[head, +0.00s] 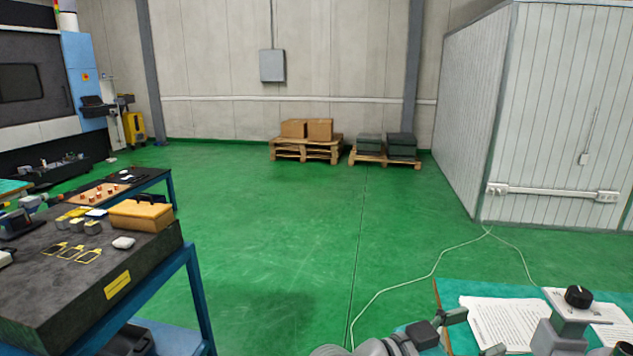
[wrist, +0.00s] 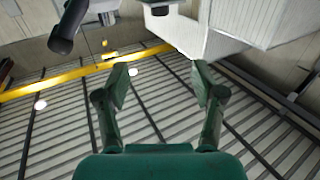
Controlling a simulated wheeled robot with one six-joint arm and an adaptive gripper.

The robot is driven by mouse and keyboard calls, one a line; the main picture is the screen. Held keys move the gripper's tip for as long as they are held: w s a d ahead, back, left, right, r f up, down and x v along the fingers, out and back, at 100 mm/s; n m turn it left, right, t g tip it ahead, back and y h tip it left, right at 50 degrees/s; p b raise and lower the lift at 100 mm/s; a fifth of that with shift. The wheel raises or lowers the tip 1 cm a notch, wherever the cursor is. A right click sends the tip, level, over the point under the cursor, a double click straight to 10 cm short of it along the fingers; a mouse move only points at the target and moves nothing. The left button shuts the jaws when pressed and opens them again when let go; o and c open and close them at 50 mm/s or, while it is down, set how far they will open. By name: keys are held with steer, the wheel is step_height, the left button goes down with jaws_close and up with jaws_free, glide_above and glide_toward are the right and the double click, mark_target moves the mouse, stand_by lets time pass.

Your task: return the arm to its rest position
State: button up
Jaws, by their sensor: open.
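In the wrist view my gripper (wrist: 160,72) has its two green fingers spread wide apart. Nothing is between them. The fingers point toward the upper part of the hall, with roof panels and lamps behind them. In the head view, grey jointed parts show at the bottom edge, cut off by the frame. I cannot tell from them how the whole arm is posed.
A dark-topped bench (head: 150,250) at left carries a yellow case (head: 140,216) and small parts. At lower right, a teal-topped table (head: 455,292) holds papers (head: 500,322) and a black-knobbed device (head: 578,297). Pallets (head: 305,150) stand far back. Green floor between is clear, except a thin cable.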

step_height(320, 180, down, 16)
steer(key=n+t+y, duration=0.5)
steer(key=n+t, duration=0.2)
steer(key=n, duration=0.4)
steer(key=s+a+f+n+t+y, duration=0.2)
steer(key=s+f+n+y, duration=0.5)
steer(key=f, duration=0.5)
steer(key=s+a+f+y, duration=0.2)
steer(key=s, duration=0.6)
steer(key=s+a+f+y, duration=0.1)
steer(key=s+f+y, duration=0.15)
steer(key=s, duration=0.55)
steer(key=s+r+m, duration=0.3)
steer(key=s+r, duration=0.4)
steer(key=s, duration=0.6)
steer(key=shift+s+a+r+t+y, duration=0.2)
steer(key=shift+s+a+t+y, duration=0.15)
steer(key=shift+a+t+y, duration=0.1)
